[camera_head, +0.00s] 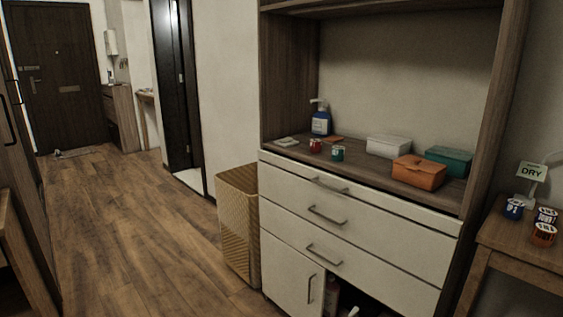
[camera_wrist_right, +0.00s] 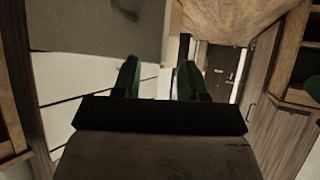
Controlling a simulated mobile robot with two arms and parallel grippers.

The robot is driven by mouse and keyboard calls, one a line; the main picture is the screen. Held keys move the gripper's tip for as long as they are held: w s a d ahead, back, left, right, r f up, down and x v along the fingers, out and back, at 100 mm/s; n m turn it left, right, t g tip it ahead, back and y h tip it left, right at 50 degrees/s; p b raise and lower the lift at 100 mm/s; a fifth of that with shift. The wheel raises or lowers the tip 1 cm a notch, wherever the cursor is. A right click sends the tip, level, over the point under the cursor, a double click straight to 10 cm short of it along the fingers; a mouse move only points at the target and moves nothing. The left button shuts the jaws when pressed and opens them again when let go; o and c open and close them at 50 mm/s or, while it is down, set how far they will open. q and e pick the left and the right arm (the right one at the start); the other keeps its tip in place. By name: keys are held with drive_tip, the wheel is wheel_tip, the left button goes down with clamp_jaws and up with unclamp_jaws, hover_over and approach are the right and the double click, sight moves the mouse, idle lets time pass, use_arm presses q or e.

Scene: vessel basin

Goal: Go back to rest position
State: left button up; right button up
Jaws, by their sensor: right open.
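My right gripper (camera_wrist_right: 158,80) shows in the right wrist view with its two green fingers apart and nothing between them. Past the fingers are pale cabinet fronts on the left and a dark door in the distance. Neither gripper shows in the head view. The head view faces a cabinet (camera_head: 358,220) with white drawers and an open shelf space above them. My left gripper is not in view.
The cabinet top holds a blue pump bottle (camera_head: 321,118), red (camera_head: 315,146) and teal jars (camera_head: 337,153), and white (camera_head: 389,146), orange (camera_head: 418,172) and green boxes (camera_head: 449,160). A side table (camera_head: 515,245) holds several jars beside a DRY sign (camera_head: 532,172). A woven basket (camera_head: 238,225) stands left. Floor (camera_head: 130,230) is clear.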

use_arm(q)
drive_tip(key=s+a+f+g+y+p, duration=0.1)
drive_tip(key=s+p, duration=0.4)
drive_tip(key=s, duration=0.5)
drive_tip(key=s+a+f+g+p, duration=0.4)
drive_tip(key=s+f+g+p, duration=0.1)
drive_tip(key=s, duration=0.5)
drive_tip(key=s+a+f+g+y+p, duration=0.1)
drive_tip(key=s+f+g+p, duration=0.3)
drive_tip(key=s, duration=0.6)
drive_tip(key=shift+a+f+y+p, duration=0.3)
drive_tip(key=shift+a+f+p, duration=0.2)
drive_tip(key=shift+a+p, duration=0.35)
use_arm(e)
drive_tip(key=s+d+f+g+h, duration=0.1)
drive_tip(key=s+d+f+g, duration=0.1)
drive_tip(key=s, duration=0.8)
drive_tip(key=s+d+f+g, duration=0.3)
drive_tip(key=s+f+g, duration=0.1)
drive_tip(key=s, duration=0.6)
drive_tip(key=s+d+f+g+h, duration=0.1)
drive_tip(key=s+f+g, duration=0.3)
drive_tip(key=s, duration=0.6)
drive_tip(key=shift+d+f+h, duration=0.3)
drive_tip(key=shift+d+f, duration=0.2)
drive_tip(key=shift+d, duration=0.35)
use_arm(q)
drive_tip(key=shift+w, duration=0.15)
